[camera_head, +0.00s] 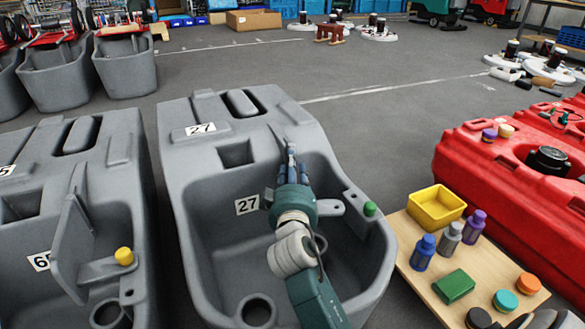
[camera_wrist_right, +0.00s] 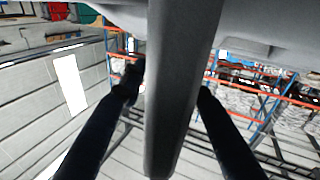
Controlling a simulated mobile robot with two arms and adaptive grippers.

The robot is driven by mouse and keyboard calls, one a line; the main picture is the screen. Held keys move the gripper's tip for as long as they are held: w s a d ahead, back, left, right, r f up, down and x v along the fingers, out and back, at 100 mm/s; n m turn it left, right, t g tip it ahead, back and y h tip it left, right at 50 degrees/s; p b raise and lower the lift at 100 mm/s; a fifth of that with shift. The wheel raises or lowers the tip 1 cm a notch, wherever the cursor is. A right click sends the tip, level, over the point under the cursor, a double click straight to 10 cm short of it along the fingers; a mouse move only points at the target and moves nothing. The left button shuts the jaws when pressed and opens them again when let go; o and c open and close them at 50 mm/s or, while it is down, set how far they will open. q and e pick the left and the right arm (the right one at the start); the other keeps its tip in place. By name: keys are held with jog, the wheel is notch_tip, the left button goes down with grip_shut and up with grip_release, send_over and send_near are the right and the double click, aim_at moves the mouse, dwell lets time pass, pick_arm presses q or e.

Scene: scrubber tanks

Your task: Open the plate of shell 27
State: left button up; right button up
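Shell 27 (camera_head: 180,215) is the grey tank in the middle, with "27" labels on its top and inner wall. My right gripper (camera_head: 291,155) is over its open basin, fingers pointing at the far inner wall. A thin grey upright edge, apparently the plate (camera_head: 276,138), shows at the fingertips; the rest is largely hidden by my gripper. In the right wrist view, a dark grey bar (camera_wrist_right: 180,85) runs between the spread fingers, with a gap at the left finger. Whether the right finger touches it is unclear. A green cap (camera_head: 370,208) sits on the right rim. My left gripper is out of view.
A neighbouring grey shell (camera_head: 100,160) with a yellow cap (camera_head: 124,256) stands close on the left. A wooden board (camera_head: 420,277) with bottles, a yellow bin (camera_head: 436,207) and caps lies right. A red tank (camera_head: 480,165) stands beyond it.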

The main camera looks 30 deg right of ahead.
jog(key=shift+s, duration=0.1)
jog(key=v, duration=0.7)
jog(key=shift+s+a, duration=0.1)
jog(key=shift+s, duration=0.05)
